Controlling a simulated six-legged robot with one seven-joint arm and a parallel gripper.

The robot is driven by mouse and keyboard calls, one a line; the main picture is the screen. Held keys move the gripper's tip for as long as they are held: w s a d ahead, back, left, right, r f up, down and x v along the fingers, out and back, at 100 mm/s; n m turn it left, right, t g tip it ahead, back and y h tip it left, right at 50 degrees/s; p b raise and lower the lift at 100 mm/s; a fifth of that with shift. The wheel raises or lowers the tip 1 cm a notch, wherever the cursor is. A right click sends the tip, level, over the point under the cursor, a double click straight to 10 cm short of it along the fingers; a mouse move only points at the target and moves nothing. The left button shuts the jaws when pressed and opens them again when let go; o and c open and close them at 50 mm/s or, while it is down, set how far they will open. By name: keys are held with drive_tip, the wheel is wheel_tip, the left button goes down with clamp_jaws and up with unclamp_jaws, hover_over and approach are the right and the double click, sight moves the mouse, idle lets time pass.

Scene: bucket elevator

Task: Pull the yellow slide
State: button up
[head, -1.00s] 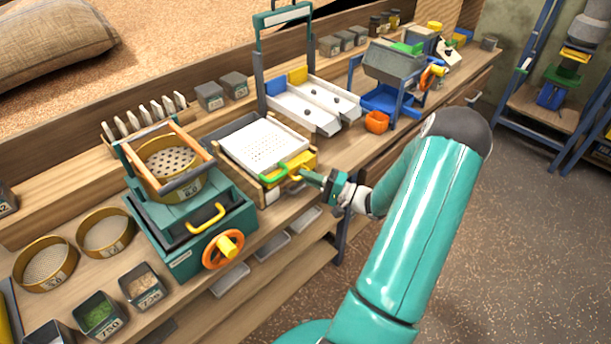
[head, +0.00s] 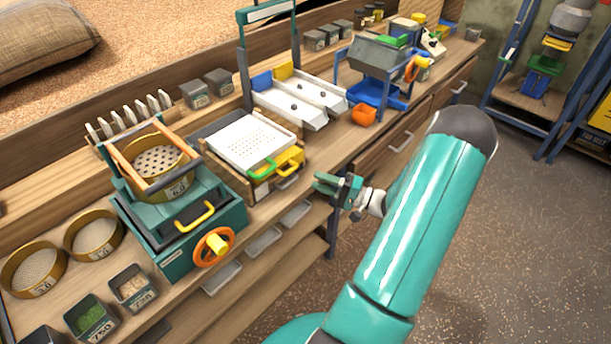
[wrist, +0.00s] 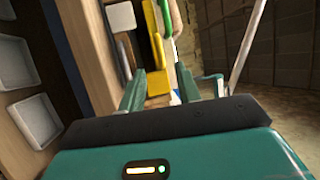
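The yellow slide (head: 290,160) sits at the front right of the box with the white perforated tray (head: 252,140), beside a green handle (head: 262,168). My gripper (head: 319,184) is in front of the bench edge, to the right of the slide and a little apart from it. Its two fingers are open with nothing between them. In the wrist view the spread fingers (wrist: 160,86) point toward the yellow slide (wrist: 153,40), which is beyond their tips, with the green handle (wrist: 165,18) next to it.
A teal sieve machine (head: 180,215) with an orange crank wheel (head: 213,247) stands left of the box. Open floor (head: 540,250) lies to the right of my arm.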

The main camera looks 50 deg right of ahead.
drive_tip(key=v, duration=0.6)
idle(0.4)
drive_tip(key=w+a+r+n+g+y, duration=0.1)
drive_tip(key=w+a+r+n+g, duration=0.15)
drive_tip(key=a+g, duration=0.35)
drive_tip(key=w+a+r+n+g+y, duration=0.15)
drive_tip(key=a+r+g, duration=0.25)
drive_tip(key=a, duration=0.4)
drive_tip(key=w+a+r+n+g, duration=0.2)
drive_tip(key=a+r+n+g, duration=0.15)
drive_tip(key=a, duration=0.35)
drive_tip(key=s+a+r+n+h, duration=0.2)
drive_tip(key=s+a+r+h, duration=0.2)
drive_tip(key=a+r, duration=0.3)
drive_tip(key=s+a+r+n+t+h, duration=0.1)
drive_tip(key=s+a+r+n+h, duration=0.2)
drive_tip(key=a+r+h, duration=0.3)
drive_tip(key=s+a+r, duration=0.1)
drive_tip(key=a, duration=0.2)
drive_tip(key=shift+d+r+h, duration=0.1)
drive_tip(key=shift+d+h, duration=0.05)
drive_tip(key=shift+h, duration=0.1)
